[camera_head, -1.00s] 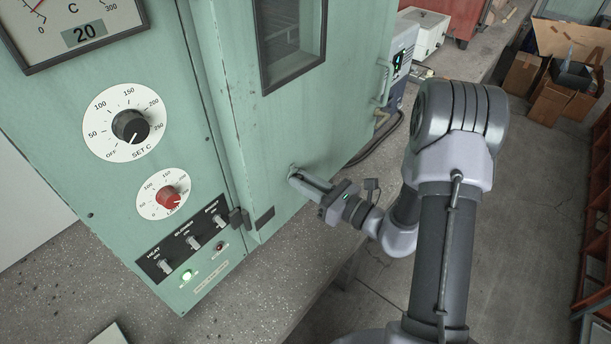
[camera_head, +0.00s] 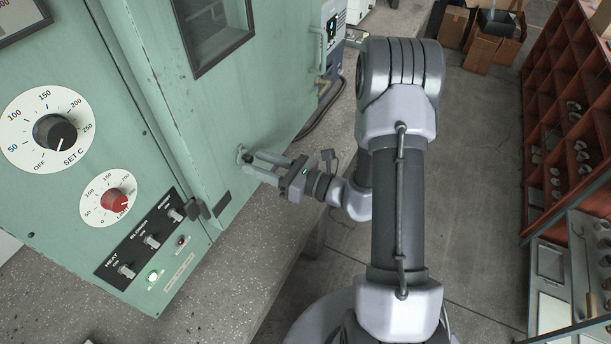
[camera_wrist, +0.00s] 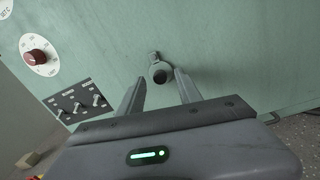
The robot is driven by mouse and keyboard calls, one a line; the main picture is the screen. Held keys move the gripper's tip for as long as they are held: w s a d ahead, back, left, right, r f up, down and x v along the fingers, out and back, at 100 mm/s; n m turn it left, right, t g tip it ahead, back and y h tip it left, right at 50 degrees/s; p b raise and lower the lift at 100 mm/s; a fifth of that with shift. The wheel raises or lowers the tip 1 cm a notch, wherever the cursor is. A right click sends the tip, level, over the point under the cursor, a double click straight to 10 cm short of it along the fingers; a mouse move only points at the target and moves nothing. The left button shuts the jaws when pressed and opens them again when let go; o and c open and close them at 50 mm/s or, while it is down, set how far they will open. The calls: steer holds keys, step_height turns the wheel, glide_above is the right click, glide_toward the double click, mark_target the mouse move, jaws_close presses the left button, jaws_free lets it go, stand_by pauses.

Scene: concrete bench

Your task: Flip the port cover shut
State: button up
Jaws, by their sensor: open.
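The port cover (camera_wrist: 154,57) is a small piece on the green door, just above a round port (camera_wrist: 160,73) in the wrist view. In the head view the port (camera_head: 243,155) is low on the door, partly hidden by my gripper (camera_head: 256,168). My gripper (camera_wrist: 160,85) is open and empty, its two fingers pointing at the door, one on each side below the port. I cannot tell whether a fingertip touches the cover or the door.
The green oven (camera_head: 80,200) has a large white dial (camera_head: 30,115), a red knob (camera_head: 116,200) and a switch panel (camera_head: 145,245) left of the door. The speckled bench (camera_head: 240,270) runs below. A red shelf rack (camera_head: 560,110) stands at the right, beyond open floor.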

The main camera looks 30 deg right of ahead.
steer(key=p+v, duration=0.2)
steer(key=v, duration=1.3)
steer(key=shift+s+d, duration=0.2)
steer(key=shift+s, duration=0.05)
